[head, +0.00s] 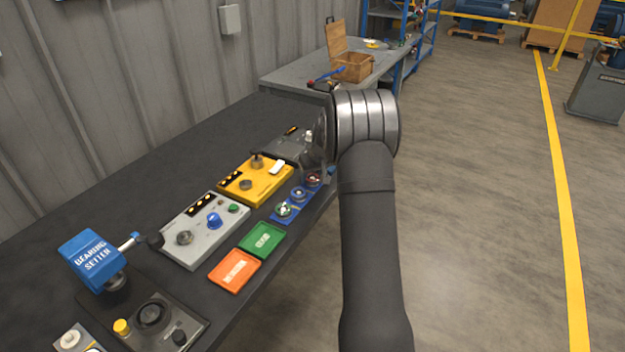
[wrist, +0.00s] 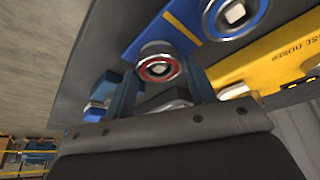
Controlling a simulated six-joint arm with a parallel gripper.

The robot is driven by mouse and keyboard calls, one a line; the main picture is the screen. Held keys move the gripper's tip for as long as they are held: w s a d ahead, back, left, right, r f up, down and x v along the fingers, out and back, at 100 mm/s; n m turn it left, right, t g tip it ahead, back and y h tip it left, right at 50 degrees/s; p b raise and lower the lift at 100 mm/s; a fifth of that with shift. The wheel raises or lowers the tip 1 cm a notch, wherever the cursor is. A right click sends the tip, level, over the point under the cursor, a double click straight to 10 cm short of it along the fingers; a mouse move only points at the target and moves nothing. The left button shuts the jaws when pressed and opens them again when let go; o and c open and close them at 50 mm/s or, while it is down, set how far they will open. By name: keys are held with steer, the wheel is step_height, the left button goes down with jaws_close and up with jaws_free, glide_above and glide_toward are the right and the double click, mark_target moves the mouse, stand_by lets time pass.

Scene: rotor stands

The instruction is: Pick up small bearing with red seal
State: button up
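The small bearing with the red seal (wrist: 158,68) is a metal ring with a red band and a pale square centre, near the middle of the wrist view. In the head view it also shows (head: 313,179) at the far end of the blue strip (head: 275,217), close below my gripper. My gripper (wrist: 161,75) is open, with one dark finger on each side of the red-sealed bearing. I cannot tell whether either finger touches it. In the head view the fingers are mostly hidden by my arm.
A blue-sealed bearing (head: 299,194) stands right beside the red one, and a green-sealed one (head: 284,209) lies farther along. A yellow box (head: 256,181) and a grey control box (head: 205,229) stand close by. Green (head: 262,239) and orange (head: 234,270) trays lie near the table edge.

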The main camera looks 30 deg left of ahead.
steer(key=c, duration=0.6)
steer(key=shift+o, duration=0.2)
